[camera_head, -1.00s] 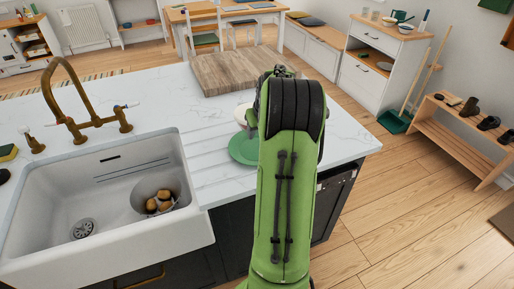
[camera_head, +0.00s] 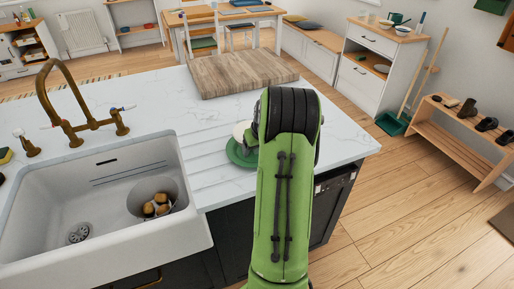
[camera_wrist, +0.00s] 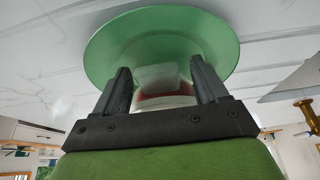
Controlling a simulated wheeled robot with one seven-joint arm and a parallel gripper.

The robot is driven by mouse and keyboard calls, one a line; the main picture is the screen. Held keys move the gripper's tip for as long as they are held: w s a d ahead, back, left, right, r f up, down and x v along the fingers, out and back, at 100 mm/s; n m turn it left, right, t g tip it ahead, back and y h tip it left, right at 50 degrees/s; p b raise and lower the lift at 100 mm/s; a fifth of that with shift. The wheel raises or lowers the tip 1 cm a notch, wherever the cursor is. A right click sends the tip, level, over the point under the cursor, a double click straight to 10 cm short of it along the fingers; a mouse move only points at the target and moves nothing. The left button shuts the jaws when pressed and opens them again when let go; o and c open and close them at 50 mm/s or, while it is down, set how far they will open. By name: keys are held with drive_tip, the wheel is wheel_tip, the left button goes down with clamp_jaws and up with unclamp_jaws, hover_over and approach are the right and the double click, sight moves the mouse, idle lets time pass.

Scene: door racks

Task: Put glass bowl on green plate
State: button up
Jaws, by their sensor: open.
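The green plate (camera_head: 235,154) lies on the white countertop right of the sink, partly covered by my arm. A pale rounded object (camera_head: 241,130), apparently the glass bowl, shows over the plate beside my arm. In the wrist view the green plate (camera_wrist: 105,48) fills the upper middle. My gripper (camera_wrist: 160,84) is open, with its two dark fingers in front of the plate. A pale, partly see-through shape (camera_wrist: 158,75) with a reddish band, apparently the bowl, shows between the fingers. I cannot tell whether it touches them. The gripper is hidden behind my arm in the head view.
A wooden board (camera_head: 240,72) lies on the counter behind the plate. The white sink (camera_head: 95,205) with a brass tap (camera_head: 72,120) is to the left; a round container (camera_head: 152,196) with brownish items stands in it. The counter between sink and board is mostly clear.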

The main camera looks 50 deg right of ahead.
drive_tip(key=shift+r, duration=0.1)
drive_tip(key=p+v, duration=0.2)
drive_tip(key=v, duration=1)
drive_tip(key=w+a+r+n, duration=0.1)
drive_tip(key=a+r, duration=0.2)
drive_tip(key=a, duration=0.7)
drive_tip(key=w+a+r+n, duration=0.15)
drive_tip(key=a+r, duration=0.25)
drive_tip(key=a, duration=0.6)
drive_tip(key=s+a+f+n+t+y, duration=0.1)
drive_tip(key=s+a+n+y, duration=0.1)
drive_tip(key=s+a, duration=1.2)
drive_tip(key=a+n, duration=0.1)
drive_tip(key=a, duration=0.1)
drive_tip(key=shift+s+a+n+t, duration=0.3)
drive_tip(key=shift+s+n+t, duration=0.05)
drive_tip(key=shift+t, duration=0.05)
drive_tip(key=shift+f, duration=0.1)
